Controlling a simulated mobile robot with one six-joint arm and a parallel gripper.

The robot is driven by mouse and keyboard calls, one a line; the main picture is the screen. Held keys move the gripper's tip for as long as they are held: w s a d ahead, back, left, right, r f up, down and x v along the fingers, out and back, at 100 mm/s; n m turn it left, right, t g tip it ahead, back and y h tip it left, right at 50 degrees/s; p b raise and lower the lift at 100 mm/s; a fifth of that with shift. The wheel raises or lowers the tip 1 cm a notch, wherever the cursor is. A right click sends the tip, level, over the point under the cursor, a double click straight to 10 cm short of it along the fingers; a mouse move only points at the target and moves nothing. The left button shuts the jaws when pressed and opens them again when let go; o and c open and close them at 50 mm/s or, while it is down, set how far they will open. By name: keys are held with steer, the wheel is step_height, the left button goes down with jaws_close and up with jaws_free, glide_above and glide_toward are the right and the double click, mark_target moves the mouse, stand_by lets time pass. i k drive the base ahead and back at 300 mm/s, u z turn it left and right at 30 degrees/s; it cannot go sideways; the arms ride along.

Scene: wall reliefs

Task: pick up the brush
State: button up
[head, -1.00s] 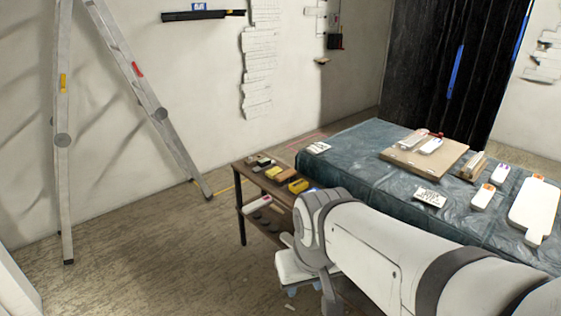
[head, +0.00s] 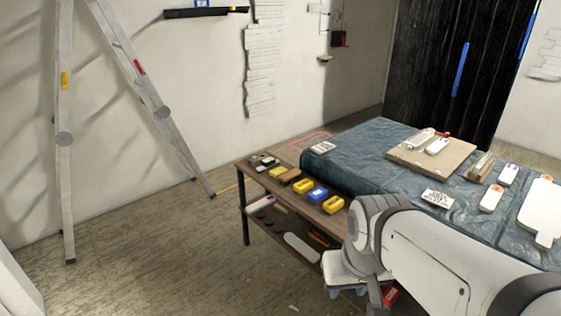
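I cannot single out the brush with certainty; the small items are too small to tell apart. My gripper (head: 347,292) hangs below my wrist, in front of the table's right end. Its white body shows, with two bluish fingertips that look apart, and nothing is visible between them. My arm hides the table's right end.
A large table with a blue-green cover (head: 370,165) stands behind, holding a board (head: 432,157) and white pieces. A red object (head: 391,296) shows beside my wrist. The floor at left is open.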

mark_target(289, 178)
steer(key=z, duration=0.35)
steer(key=i, duration=0.9)
steer(key=u, duration=0.55)
steer(key=i, duration=1.6)
steer(key=z, duration=0.15)
